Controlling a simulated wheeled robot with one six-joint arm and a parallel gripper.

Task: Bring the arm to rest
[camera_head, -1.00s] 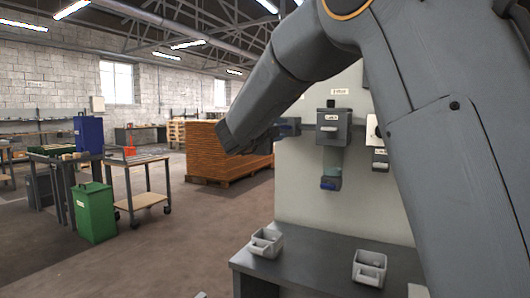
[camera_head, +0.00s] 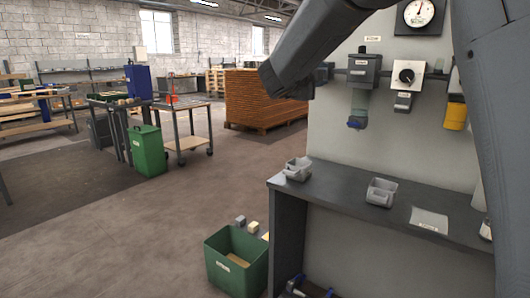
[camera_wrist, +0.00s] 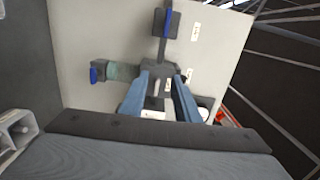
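My grey arm reaches down from the top of the head view, its forearm end (camera_head: 290,75) in front of the left part of the wall panel. My gripper (camera_wrist: 164,76) shows in the wrist view with two blue-grey fingers apart. A grey labelled box (camera_head: 362,72) on the panel shows behind the fingers, with panel visible between them. I see nothing held. In the head view the fingers are hidden or cannot be told from the fixtures behind the arm.
The panel (camera_head: 335,130) carries a dial unit (camera_head: 408,74) and a gauge (camera_head: 418,13). Open floor (camera_head: 130,225) lies left, before a trolley (camera_head: 182,106) and stacked pallets (camera_head: 262,98).

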